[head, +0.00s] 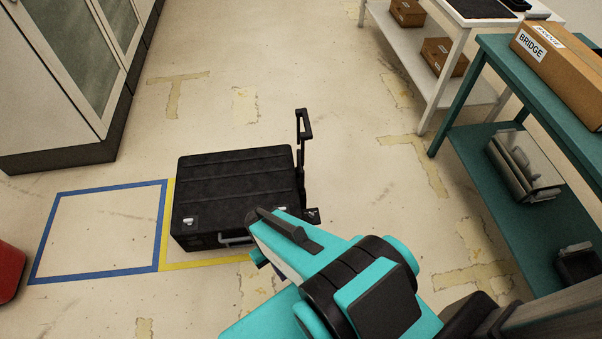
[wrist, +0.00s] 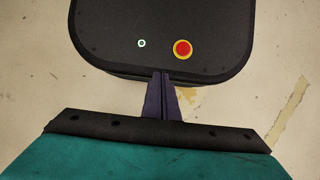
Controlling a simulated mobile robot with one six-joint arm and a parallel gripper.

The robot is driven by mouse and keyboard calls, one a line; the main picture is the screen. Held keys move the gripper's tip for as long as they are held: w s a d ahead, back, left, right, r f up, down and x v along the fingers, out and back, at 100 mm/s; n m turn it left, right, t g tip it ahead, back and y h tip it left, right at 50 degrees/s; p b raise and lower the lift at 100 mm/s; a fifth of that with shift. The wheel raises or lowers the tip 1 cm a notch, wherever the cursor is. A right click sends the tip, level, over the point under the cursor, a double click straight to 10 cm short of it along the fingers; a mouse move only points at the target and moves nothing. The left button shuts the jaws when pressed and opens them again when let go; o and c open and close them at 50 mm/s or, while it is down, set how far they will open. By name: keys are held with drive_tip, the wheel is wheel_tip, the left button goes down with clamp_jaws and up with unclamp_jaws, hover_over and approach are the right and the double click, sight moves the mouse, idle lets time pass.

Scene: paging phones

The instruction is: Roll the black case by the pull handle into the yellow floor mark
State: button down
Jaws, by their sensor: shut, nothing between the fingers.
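The black case (head: 235,190) lies on the floor with its broad ribbed lid up. Its pull handle (head: 304,126) is extended and stands up at the right end. The yellow floor mark (head: 168,220) shows along the case's left side and front edge. Its other sides are hidden by the case and my arm, so I cannot tell whether the case is wholly inside. My gripper (wrist: 162,78) is shut and empty in the wrist view, with its dark fingers together. In the head view my teal arm reaches in front of the case's lower right corner, apart from the handle's upper part.
A blue floor square (head: 100,272) lies empty left of the yellow mark. A cabinet (head: 65,80) stands at upper left and a red object (head: 10,270) at the left edge. A teal shelf table (head: 500,100) with a cardboard box (head: 560,70) stands right. Floor behind the case is clear.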

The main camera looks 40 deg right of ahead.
drive_tip(key=shift+w+a, duration=0.2)
drive_tip(key=shift+a, duration=0.05)
drive_tip(key=shift+a, duration=0.1)
